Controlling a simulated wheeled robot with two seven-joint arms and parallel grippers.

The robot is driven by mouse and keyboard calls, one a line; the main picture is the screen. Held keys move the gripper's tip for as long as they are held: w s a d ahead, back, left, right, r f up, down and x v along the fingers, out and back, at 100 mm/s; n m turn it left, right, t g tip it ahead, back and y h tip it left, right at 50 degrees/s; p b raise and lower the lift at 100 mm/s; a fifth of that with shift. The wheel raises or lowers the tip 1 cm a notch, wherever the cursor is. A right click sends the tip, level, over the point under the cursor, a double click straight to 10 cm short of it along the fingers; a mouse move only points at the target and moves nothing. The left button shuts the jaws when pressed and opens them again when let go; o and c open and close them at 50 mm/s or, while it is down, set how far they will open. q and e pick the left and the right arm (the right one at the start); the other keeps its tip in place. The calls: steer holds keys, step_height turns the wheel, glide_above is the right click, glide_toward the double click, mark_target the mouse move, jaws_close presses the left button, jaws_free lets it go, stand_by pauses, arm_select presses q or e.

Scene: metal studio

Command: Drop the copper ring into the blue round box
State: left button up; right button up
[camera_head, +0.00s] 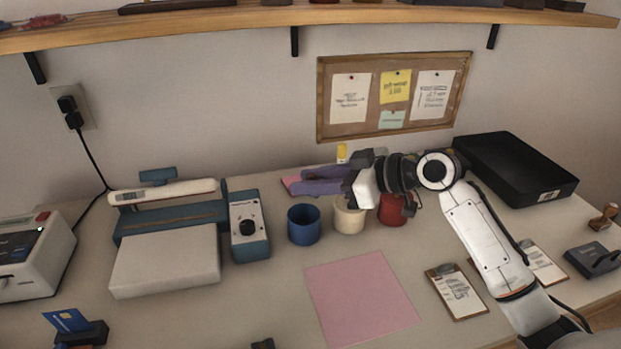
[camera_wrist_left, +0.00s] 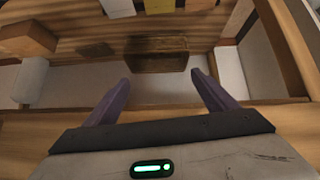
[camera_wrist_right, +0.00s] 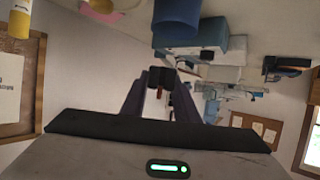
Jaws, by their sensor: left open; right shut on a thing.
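The blue round box (camera_head: 304,226) stands open on the table, left of a cream round box (camera_head: 349,218) and a red round box (camera_head: 394,212). My right gripper (camera_head: 297,182) appears above and behind the blue box in the head view, its purple fingers pointing left. It is shut on the copper ring (camera_wrist_right: 159,93), which shows only as a small copper sliver between the fingertips in the right wrist view. I cannot make out the ring in the head view. The blue box (camera_wrist_right: 178,14) also shows there at the top. My left gripper (camera_wrist_left: 157,82) is open and empty, outside the head view.
A pink mat (camera_head: 362,299) lies in front of the boxes. A blue-and-white device (camera_head: 165,260) stands at left, a black tray (camera_head: 515,170) at back right. Clipboards (camera_head: 456,291) lie at right. A shelf (camera_head: 230,20) runs above; a corkboard (camera_head: 393,97) hangs behind.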

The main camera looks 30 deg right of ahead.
steer(key=shift+f+b, duration=0.3)
steer(key=shift+f, duration=0.45)
steer(key=o, duration=1.1)
steer(key=shift+r, duration=0.1)
steer(key=v, duration=1)
steer(key=shift+s+d, duration=0.1)
